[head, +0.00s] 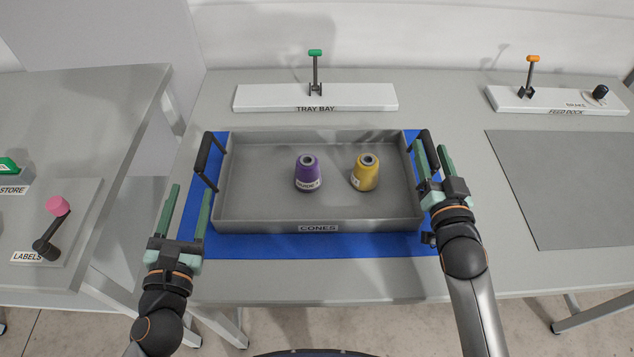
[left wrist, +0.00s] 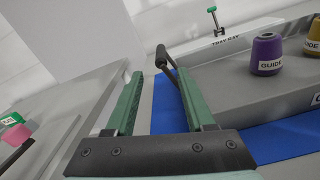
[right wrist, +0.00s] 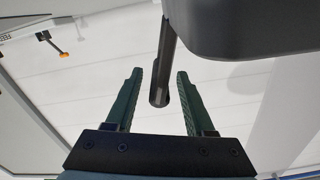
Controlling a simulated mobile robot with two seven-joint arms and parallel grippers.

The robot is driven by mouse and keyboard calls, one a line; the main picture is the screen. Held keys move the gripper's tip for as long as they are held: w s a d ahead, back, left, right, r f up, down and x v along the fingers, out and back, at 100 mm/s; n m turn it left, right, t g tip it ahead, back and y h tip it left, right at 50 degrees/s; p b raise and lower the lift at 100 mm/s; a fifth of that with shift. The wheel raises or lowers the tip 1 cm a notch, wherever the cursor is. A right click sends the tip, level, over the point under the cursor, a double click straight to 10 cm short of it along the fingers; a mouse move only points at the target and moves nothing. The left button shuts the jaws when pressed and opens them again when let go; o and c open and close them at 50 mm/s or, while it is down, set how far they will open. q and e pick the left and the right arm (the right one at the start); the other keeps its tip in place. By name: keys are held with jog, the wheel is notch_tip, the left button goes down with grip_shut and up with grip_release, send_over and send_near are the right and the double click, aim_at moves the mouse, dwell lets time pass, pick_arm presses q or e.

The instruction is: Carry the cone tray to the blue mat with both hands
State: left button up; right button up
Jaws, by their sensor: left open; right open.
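The grey cone tray (head: 318,217), labelled CONES, rests on the blue mat (head: 310,245), which shows along its front and sides. A purple cone (head: 307,172) and a yellow cone (head: 365,172) stand upright in it. My left gripper (head: 190,190) is open and empty, short of the tray's black left handle (head: 203,157); in the left wrist view the handle (left wrist: 162,58) shows beyond the fingertips. My right gripper (head: 430,146) is open at the right handle (head: 430,150); in the right wrist view the handle bar (right wrist: 161,75) shows between the fingers, not gripped.
The TRAY BAY panel (head: 315,97) with a green-topped lever stands behind the tray. The FEED DOCK panel (head: 560,101) and a dark grey pad (head: 570,185) lie to the right. A separate left table (head: 85,105) carries a pink-knobbed lever (head: 56,208), across a gap.

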jog(key=s, duration=1.1)
jog(key=shift+d, duration=0.15)
